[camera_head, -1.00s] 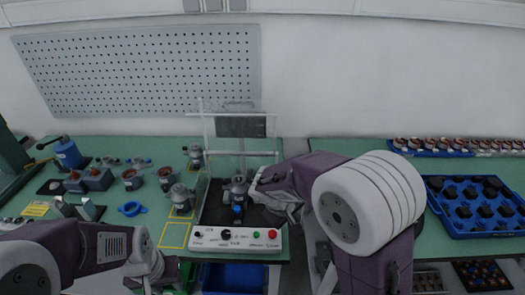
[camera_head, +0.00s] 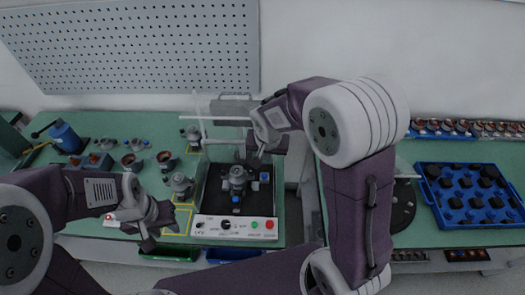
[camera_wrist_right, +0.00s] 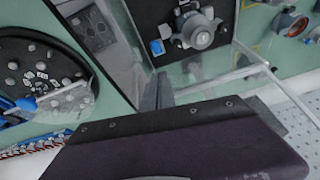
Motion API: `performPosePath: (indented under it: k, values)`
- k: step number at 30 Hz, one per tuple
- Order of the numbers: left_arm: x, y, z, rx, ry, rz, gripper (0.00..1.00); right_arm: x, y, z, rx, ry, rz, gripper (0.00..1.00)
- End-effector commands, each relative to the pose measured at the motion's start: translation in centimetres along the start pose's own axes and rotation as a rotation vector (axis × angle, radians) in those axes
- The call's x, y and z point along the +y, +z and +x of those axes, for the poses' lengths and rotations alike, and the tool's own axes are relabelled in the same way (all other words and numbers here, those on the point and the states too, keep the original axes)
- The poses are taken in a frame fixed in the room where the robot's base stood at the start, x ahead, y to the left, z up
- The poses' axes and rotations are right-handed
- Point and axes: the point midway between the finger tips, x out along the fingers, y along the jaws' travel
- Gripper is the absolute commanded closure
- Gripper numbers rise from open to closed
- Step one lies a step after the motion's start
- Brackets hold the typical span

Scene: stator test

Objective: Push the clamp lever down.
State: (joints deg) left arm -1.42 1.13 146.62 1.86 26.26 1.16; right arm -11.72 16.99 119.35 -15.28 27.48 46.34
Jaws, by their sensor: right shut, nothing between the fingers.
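The test station (camera_head: 199,208) is a black bed with a white control panel at its front. A grey metal stator part (camera_head: 238,176) sits on the bed and also shows in the right wrist view (camera_wrist_right: 197,31). A small blue block (camera_head: 265,177) is just right of it, also in the wrist view (camera_wrist_right: 157,47). I cannot clearly make out which piece is the clamp lever. My right gripper (camera_head: 262,154) is shut and empty above the station's back right, apart from the part; its fingers (camera_wrist_right: 157,92) show in the wrist view. My left gripper (camera_head: 150,238) hangs at the table's front edge; its jaws are unclear.
A clear hood with a pale bar (camera_head: 190,118) stands up behind the bed, close to my right gripper. Several stator parts and a blue press (camera_head: 65,137) stand on the left table. A blue tray (camera_head: 427,195) and a round dark plate are on the right table.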

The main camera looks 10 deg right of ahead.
Motion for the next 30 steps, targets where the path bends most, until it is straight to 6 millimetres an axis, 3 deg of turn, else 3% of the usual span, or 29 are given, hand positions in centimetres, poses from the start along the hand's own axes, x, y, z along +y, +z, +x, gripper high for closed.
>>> performPosePath:
  k: [5, 19, 30]
  values:
    - [0.0, 0.1, 0.1, -0.001, 0.0, 0.0, 0.64, 0.0, 0.1, 0.8, -0.002, 0.002, 0.0, 1.0]
    - [0.0, 0.1, 0.5, -0.001, 0.0, 0.0, 0.64, 0.1, 0.1, 9.1, -0.002, 0.003, -0.002, 1.0]
    - [0.0, 0.1, 0.6, -0.001, 0.0, 0.0, 0.64, 0.0, 0.1, 10.2, 0.0, 0.001, -0.002, 1.0]
